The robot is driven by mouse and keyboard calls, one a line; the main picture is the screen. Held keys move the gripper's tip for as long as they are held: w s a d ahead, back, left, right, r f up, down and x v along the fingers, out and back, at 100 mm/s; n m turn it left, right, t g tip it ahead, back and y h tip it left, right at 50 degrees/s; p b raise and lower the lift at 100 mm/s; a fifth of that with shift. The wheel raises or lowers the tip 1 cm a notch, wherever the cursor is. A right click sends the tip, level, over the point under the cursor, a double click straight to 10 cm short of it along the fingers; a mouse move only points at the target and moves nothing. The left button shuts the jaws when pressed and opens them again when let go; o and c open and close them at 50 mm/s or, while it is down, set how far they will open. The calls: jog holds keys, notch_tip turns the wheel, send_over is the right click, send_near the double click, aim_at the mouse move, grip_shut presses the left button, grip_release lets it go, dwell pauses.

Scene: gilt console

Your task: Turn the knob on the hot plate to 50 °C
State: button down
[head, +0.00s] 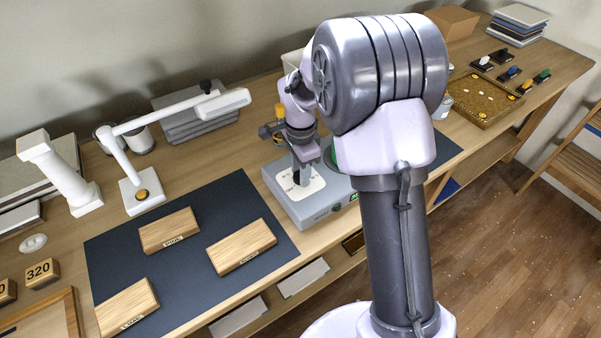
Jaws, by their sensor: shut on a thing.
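The hot plate (322,214) is a low grey box near the table's front edge, right of the dark mat. A white dial face (287,187) with small dark marks lies on its top; the marks are too small to read. My gripper (301,179) points down at the middle of this dial and is shut on the knob there. The fingers hide most of the knob, so I cannot tell its setting. A small green patch shows on the front of the box. My arm covers the hot plate's right part.
Three wooden blocks (242,247) lie on the dark mat (210,208) at left. A white desk lamp (140,192) stands behind it, with a white column (62,175) further left.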

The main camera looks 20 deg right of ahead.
jog(key=shift+m+b, duration=0.65)
jog(key=shift+m, duration=1.65)
jog(key=c, duration=0.9)
grip_release()
jog(key=shift+c, duration=0.2)
notch_tip(320, 180, up, 18)
jog(key=p, duration=0.6)
jog(key=shift+f, duration=0.25)
